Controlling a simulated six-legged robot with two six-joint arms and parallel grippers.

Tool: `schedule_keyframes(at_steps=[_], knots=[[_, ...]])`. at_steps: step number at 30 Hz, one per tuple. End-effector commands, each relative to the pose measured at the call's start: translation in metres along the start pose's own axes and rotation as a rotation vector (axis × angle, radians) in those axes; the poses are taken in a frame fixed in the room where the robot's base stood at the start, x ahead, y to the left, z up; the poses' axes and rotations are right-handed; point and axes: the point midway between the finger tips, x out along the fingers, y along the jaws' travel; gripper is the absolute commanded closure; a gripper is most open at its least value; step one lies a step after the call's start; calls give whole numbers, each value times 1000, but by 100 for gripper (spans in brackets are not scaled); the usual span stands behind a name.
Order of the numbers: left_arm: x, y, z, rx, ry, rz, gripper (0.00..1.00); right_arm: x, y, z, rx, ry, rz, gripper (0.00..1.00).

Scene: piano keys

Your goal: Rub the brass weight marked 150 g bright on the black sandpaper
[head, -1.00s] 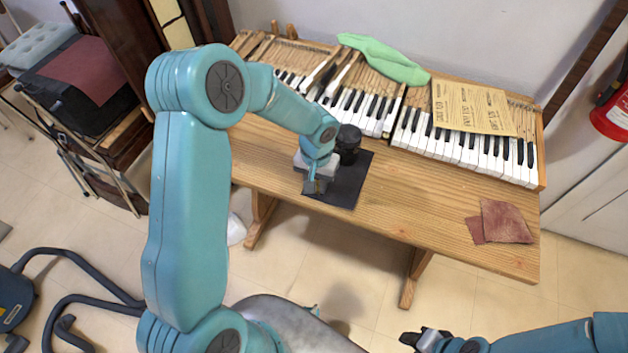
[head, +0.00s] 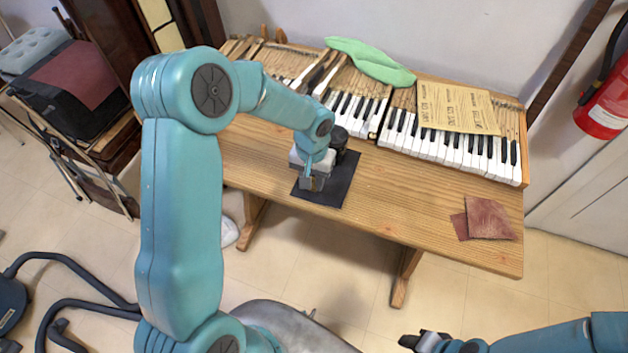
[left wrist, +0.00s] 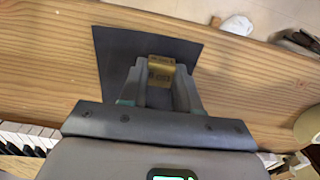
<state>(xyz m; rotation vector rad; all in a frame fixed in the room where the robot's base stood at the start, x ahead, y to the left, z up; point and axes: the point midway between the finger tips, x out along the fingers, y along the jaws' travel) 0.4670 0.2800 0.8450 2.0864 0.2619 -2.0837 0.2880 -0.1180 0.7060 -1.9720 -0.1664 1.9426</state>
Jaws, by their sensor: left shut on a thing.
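My left gripper (head: 312,184) is shut on the brass weight (left wrist: 160,73), which shows between its fingertips in the left wrist view. Dark marks on the weight's face appear upside down and are hard to read. The black sandpaper (head: 336,190) lies flat on the wooden table, and also shows in the left wrist view (left wrist: 112,62). The weight is over the sandpaper; I cannot tell for sure whether it touches. My right gripper (head: 424,340) is at the bottom of the head view, away from the table, its finger opening unclear.
Piano keys (head: 450,146) fill the table's back, with a green cloth (head: 370,62) and a marked tan sheet (head: 458,107) on them. Dark round objects (head: 340,138) stand behind my left gripper. Reddish-brown sheets (head: 488,218) lie at right. The table between is clear.

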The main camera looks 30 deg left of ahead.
Motion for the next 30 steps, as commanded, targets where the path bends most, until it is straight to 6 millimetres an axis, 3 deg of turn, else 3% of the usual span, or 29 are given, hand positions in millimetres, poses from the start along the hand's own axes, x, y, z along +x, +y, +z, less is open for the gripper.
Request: schedule_keyframes(at_steps=[19, 30], knots=[[-48, 2, -3, 2, 3, 1, 98, -28, -10, 0, 0, 0, 0, 57], [-52, 2, -3, 2, 2, 0, 98, -30, -11, 1, 0, 0, 0, 57]])
